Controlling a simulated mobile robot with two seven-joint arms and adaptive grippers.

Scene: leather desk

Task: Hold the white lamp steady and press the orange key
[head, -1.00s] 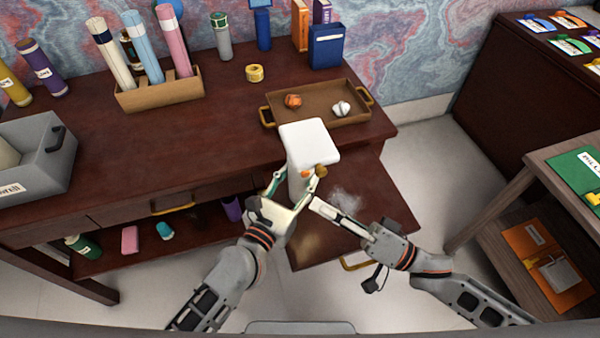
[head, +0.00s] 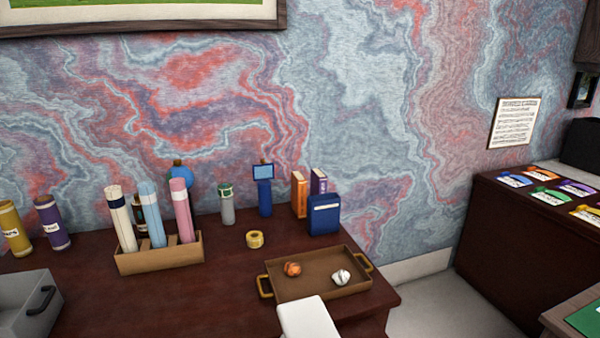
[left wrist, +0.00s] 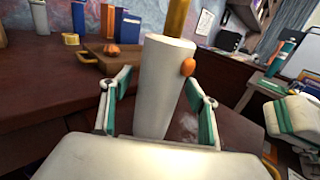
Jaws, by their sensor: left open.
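The white lamp (left wrist: 158,85) stands upright in the left wrist view, a pale tapered body with a gold stem rising from its top. The orange key (left wrist: 188,67) sticks out of its upper right side. My left gripper (left wrist: 157,84) is open, with one green-padded finger on each side of the lamp body; contact cannot be made out.
A brown tray (head: 350,290) with an orange ball (head: 292,268) and a whitish ball (head: 340,277) lies just behind the lamp. A box of rolls (head: 160,258), yellow tape (head: 255,239) and books (head: 324,214) stand farther back on the desk.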

